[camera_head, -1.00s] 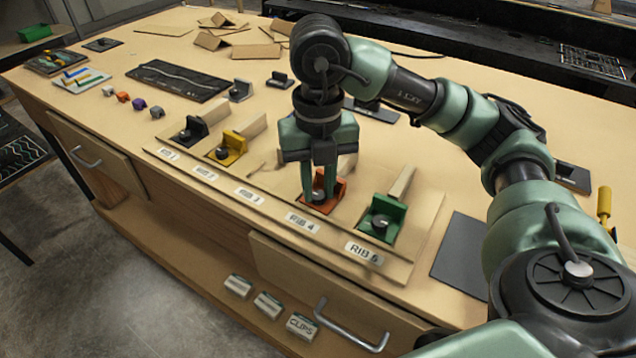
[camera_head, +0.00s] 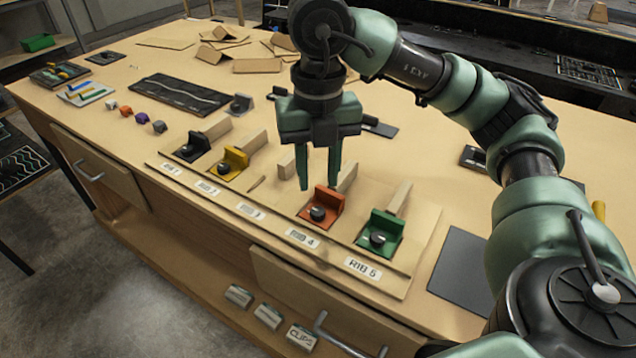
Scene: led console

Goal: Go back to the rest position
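My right gripper (camera_head: 318,184) hangs pointing down above the orange clip (camera_head: 327,202) at the RIB 4 label. Its two fingers are apart with nothing between them. The fingertips look to be above and behind the orange clip's black knob, apart from it. The green clip (camera_head: 382,228) sits at RIB 5, the yellow clip (camera_head: 229,163) and a black clip (camera_head: 192,147) stand at the left of the row. Position 3 shows no coloured clip. My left gripper is not in view.
The wooden console table (camera_head: 130,80) carries a black panel (camera_head: 180,93), small coloured cubes (camera_head: 142,118) and folded cardboard pieces (camera_head: 225,48). A dark grey mat (camera_head: 458,275) lies at the right.

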